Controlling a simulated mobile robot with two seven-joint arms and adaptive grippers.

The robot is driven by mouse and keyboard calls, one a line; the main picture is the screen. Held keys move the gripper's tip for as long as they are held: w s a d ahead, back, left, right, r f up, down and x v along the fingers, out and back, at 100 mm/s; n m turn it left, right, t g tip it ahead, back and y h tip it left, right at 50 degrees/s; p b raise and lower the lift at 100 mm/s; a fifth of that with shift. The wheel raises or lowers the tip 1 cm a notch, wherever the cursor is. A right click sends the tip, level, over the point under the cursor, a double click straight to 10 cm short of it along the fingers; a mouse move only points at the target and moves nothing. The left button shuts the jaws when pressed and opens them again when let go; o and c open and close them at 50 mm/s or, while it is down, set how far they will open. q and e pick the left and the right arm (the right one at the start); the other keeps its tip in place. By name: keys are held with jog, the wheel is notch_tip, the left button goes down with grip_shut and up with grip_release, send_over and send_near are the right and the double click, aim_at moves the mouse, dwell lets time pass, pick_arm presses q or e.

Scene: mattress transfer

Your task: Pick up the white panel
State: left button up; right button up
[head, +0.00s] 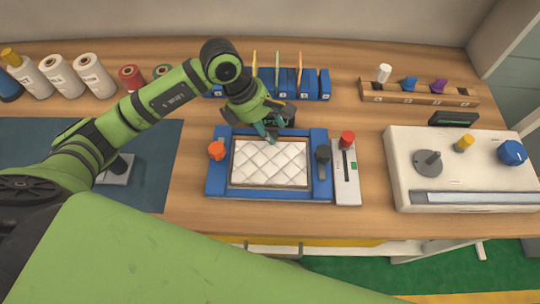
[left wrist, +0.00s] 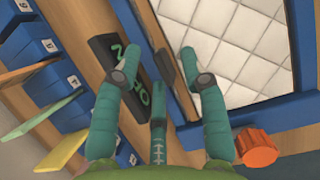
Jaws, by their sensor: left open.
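The white quilted panel (head: 270,162) lies flat inside a blue frame (head: 216,180) on the wooden table. In the left wrist view the panel (left wrist: 235,45) fills the upper right, with a grey-brown rim between it and the blue frame. My left gripper (head: 270,136) is above the back edge of the frame, pointing down. My right gripper is out of view.
An orange knob (head: 216,150) and a dark clamp (head: 323,158) flank the panel. A red-knobbed lever box (head: 346,180) adjoins the frame's right side. Blue bins (head: 310,84) stand behind, a white machine (head: 405,165) right, spools (head: 92,75) back left.

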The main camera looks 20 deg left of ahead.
pick_arm(q)
grip_shut()
